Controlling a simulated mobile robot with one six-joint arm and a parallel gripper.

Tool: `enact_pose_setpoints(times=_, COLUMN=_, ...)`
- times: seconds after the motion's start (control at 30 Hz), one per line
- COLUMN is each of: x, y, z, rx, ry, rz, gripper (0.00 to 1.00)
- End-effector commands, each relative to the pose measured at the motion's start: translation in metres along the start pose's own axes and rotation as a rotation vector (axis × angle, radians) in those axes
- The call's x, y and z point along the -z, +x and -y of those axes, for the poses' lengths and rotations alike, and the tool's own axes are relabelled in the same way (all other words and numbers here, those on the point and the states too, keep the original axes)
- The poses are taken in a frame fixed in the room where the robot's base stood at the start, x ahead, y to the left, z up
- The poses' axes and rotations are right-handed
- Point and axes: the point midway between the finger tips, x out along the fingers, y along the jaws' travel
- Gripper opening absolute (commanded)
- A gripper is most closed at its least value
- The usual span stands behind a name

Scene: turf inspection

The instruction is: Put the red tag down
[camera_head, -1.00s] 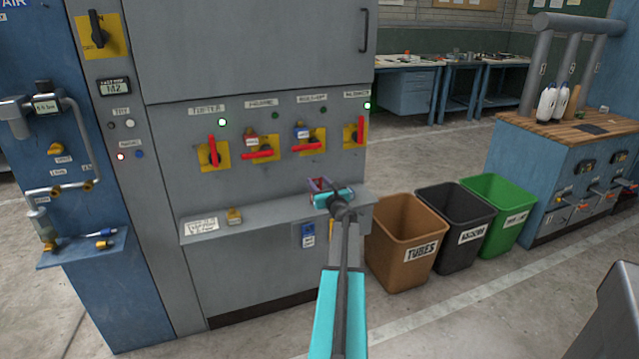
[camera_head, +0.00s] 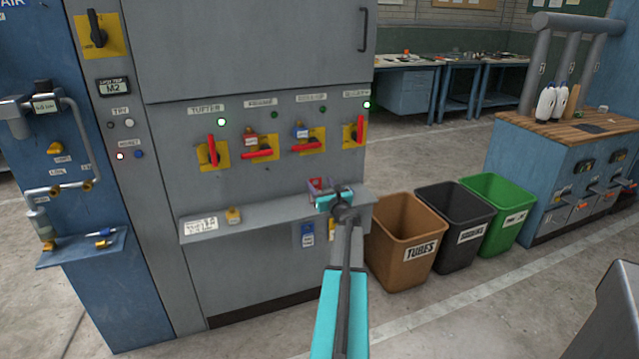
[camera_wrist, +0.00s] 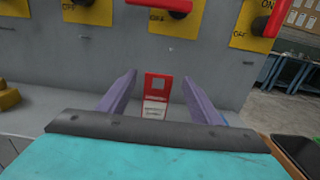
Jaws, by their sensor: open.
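The red tag (camera_wrist: 156,96), with a pale printed lower part, stands upright or leans near the grey panel in the wrist view, between the two purple fingers of my gripper (camera_wrist: 157,92). The fingers are apart, with a gap on both sides of the tag. In the head view my gripper (camera_head: 322,187) is over the right end of the grey ledge (camera_head: 275,217), and only a little red of the tag shows there.
Above the ledge is a row of red-handled switches (camera_head: 258,150) on yellow plates. A yellow block (camera_head: 233,215) and a white label (camera_head: 198,226) are on the ledge's left part. A brown TUBES bin (camera_head: 402,225), a black bin (camera_head: 465,240) and a green bin (camera_head: 512,190) stand to the right.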

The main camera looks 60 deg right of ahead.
Motion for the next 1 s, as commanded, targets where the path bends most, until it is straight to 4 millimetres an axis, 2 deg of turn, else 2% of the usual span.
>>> enact_pose_setpoints(times=0.1, x=0.0, y=-0.015, z=0.0, rx=0.001, ry=0.0, rz=0.0, gripper=0.59)
enact_pose_setpoints(times=0.7, x=0.0, y=-0.077, z=-0.001, rx=0.0, ry=0.001, rz=0.0, gripper=0.59)
enact_pose_setpoints(times=1.0, x=0.0, y=-0.094, z=0.0, rx=0.0, ry=0.001, rz=0.0, gripper=0.59)
